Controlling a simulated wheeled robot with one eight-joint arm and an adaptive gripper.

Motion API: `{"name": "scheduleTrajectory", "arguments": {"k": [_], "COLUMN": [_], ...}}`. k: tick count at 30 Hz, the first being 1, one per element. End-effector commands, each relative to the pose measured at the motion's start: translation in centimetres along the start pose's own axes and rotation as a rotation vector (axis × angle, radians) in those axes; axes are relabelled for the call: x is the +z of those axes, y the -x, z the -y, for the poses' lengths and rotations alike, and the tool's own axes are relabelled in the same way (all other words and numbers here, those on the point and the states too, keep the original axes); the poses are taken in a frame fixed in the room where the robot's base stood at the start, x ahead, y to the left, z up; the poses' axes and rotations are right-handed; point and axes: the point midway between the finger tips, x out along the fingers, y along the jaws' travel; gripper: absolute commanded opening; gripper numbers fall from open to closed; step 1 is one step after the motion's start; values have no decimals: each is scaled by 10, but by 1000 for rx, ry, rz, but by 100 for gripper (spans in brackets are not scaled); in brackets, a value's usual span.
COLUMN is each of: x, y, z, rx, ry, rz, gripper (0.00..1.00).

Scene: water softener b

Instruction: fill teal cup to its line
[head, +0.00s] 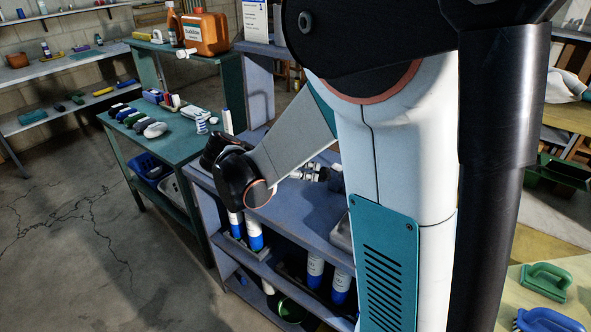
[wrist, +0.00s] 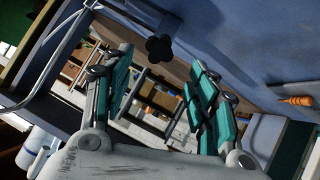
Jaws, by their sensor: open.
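I cannot make out a teal cup in either view. In the wrist view my gripper (wrist: 163,100) is open, its two teal-padded fingers spread wide with nothing between them. A black star-shaped knob (wrist: 158,48) shows just beyond and between the fingers. A bent metal tube (wrist: 50,82) runs along the left of that view; I cannot tell whether it joins the knob. In the head view my arm crosses the middle, and its dark wrist end hangs over a blue-grey shelf unit (head: 312,212). The fingertips are hidden there.
White-and-blue cartridges (head: 315,268) stand on the unit's lower shelf. A green table (head: 185,153) at left holds several small items. An orange canister (head: 205,33) stands behind. An orange-handled tool (wrist: 295,100) shows at right in the wrist view. The floor at left is clear.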

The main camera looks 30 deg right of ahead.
Motion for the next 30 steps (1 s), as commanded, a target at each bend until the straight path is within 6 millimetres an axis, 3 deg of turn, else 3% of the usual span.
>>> {"name": "scheduleTrajectory", "arguments": {"k": [19,20,24,30], "x": [2,2,1,0], "y": [-86,-87,-83,-83], "z": [1,1,0,0], "rx": [-1,-2,-3,-3], "ry": [0,1,2,2], "rz": [2,2,1,1], "gripper": [53,51,25,25]}}
